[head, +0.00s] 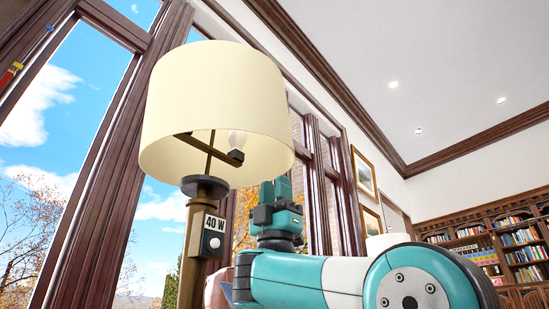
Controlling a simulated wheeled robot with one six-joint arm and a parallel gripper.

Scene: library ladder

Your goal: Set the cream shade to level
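The cream shade (213,95) is a drum-shaped lampshade in the upper left of the head view, seen from below. The shade sits above a brass-coloured lamp post (197,240) with a dark collar (205,187).
A "40 W" label with a round knob (213,243) is on the post. Tall wood-framed windows (110,150) stand behind the lamp. Framed pictures (364,174) hang farther back, and bookshelves (490,245) fill the far right. The space right of the shade looks open.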

